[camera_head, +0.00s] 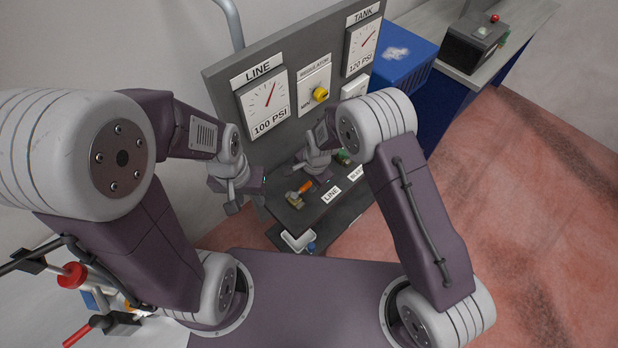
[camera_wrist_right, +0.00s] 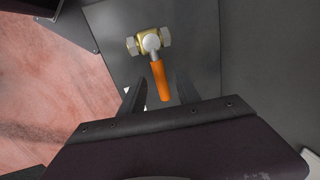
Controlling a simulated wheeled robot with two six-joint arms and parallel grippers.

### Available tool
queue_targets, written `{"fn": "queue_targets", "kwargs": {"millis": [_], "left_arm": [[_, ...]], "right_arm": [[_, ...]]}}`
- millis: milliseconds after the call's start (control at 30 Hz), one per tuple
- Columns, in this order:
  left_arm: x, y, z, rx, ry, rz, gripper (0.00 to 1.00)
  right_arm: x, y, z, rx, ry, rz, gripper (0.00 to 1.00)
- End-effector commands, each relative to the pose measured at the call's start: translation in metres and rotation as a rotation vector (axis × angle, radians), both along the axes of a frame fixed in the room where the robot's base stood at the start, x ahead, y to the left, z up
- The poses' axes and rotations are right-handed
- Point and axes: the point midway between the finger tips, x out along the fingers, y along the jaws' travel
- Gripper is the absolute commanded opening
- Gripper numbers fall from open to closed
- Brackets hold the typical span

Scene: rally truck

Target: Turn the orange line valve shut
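The line valve has a brass body (camera_wrist_right: 148,42) and an orange lever (camera_wrist_right: 159,80), with grey fittings on both sides. In the head view the orange lever (camera_head: 305,187) shows just below my right gripper, beside the LINE label (camera_head: 331,195). In the right wrist view my right gripper (camera_wrist_right: 160,84) is open, with one dark finger on each side of the lever and gaps between. I cannot tell how deep the lever sits between the fingers. My left gripper (camera_head: 246,205) is empty and looks open, left of the valve.
The grey panel carries a LINE gauge (camera_head: 265,103) marked 100 PSI, a TANK gauge (camera_head: 362,45) marked 120 PSI and a regulator with a yellow knob (camera_head: 320,94). A green part (camera_head: 343,157) is partly hidden behind my right arm. A white bracket (camera_head: 297,241) lies in front.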

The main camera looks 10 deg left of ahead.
Motion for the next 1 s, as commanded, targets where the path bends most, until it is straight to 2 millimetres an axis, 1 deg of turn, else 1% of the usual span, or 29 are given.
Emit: {"fn": "queue_targets", "kwargs": {"millis": [33,200,300,400,500,933,1000], "left_arm": [[0.0,0.0,-0.007,0.0,0.0,0.0,0.36],[0.0,0.0,-0.019,0.0,0.0,0.0,0.36],[0.0,0.0,-0.022,0.0,0.0,0.0,0.36],[0.0,0.0,-0.024,0.0,0.0,0.0,0.36],[0.0,0.0,-0.024,0.0,0.0,0.0,0.36],[0.0,0.0,-0.023,0.0,0.0,0.0,0.36],[0.0,0.0,-0.029,0.0,0.0,0.0,0.36]], "right_arm": [[0.0,-0.001,0.007,0.002,-0.006,0.001,0.39],[-0.005,-0.006,0.044,0.003,-0.007,0.0,0.39],[-0.008,-0.008,0.061,0.002,-0.004,0.0,0.39],[-0.01,-0.01,0.071,0.0,-0.003,0.001,0.39],[-0.011,-0.01,0.075,0.0,-0.003,0.001,0.39],[-0.011,-0.01,0.074,-0.001,-0.002,0.001,0.39],[-0.007,-0.015,0.069,0.001,-0.004,-0.014,0.39]]}}
